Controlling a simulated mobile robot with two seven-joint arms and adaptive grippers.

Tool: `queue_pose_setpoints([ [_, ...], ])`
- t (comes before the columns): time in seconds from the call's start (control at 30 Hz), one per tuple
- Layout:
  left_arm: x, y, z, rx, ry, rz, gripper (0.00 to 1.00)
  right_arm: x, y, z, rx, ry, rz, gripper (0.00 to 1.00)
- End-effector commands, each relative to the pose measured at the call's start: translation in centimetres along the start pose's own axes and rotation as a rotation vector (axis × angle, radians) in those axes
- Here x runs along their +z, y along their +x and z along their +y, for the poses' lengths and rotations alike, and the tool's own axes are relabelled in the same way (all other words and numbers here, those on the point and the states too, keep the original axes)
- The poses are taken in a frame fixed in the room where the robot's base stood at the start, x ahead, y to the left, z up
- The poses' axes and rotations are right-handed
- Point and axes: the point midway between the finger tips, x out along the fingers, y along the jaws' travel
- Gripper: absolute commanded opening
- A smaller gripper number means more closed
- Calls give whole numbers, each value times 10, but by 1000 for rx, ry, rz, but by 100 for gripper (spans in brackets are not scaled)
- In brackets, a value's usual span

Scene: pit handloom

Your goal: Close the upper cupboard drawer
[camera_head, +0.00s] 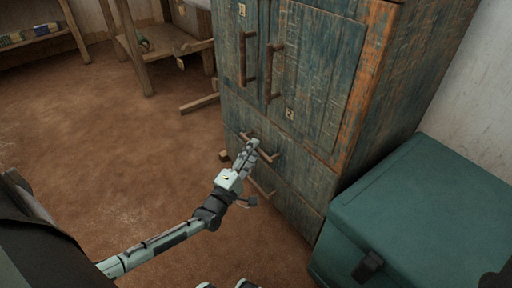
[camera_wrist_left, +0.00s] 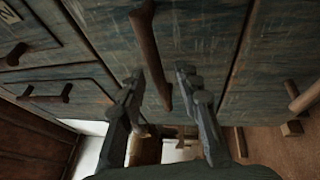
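The worn blue-green cupboard (camera_head: 318,70) stands at the centre right of the head view. Its upper drawer (camera_head: 286,170) lies below the doors and has a wooden bar handle (camera_head: 264,152). I cannot tell how far it stands out. My left gripper (camera_head: 252,147) is at this handle and covers part of it. In the left wrist view, the fingers of my left gripper (camera_wrist_left: 162,85) are spread, with a wooden bar handle (camera_wrist_left: 151,55) between and beyond them. I cannot tell whether they touch it. Small pale parts at the head view's bottom edge may be my right gripper (camera_head: 225,284).
A lower drawer handle (camera_head: 261,188) sits below my left gripper. A green chest (camera_head: 432,192) stands close to the cupboard's right side. A wooden frame (camera_head: 150,45) and a shelf (camera_head: 35,35) stand at the back left. The brown floor (camera_head: 110,130) at left is clear.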

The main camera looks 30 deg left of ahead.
Motion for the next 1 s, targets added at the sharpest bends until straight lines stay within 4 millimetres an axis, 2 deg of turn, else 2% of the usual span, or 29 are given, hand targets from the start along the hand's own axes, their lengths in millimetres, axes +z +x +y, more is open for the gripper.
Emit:
queue_pose_setpoints([
  [0.2,0,-50,-1,-4,0,0,33,0,0,0,1,0,-1,33],
  [0.43,0,-87,0,-1,0,0,33,1,0,0,2,-1,-1,33],
  [0.6,0,-98,0,0,0,0,33,1,-1,0,2,-1,-1,33],
  [1.0,0,-99,0,1,0,0,33,1,-1,0,2,-1,-1,33],
])
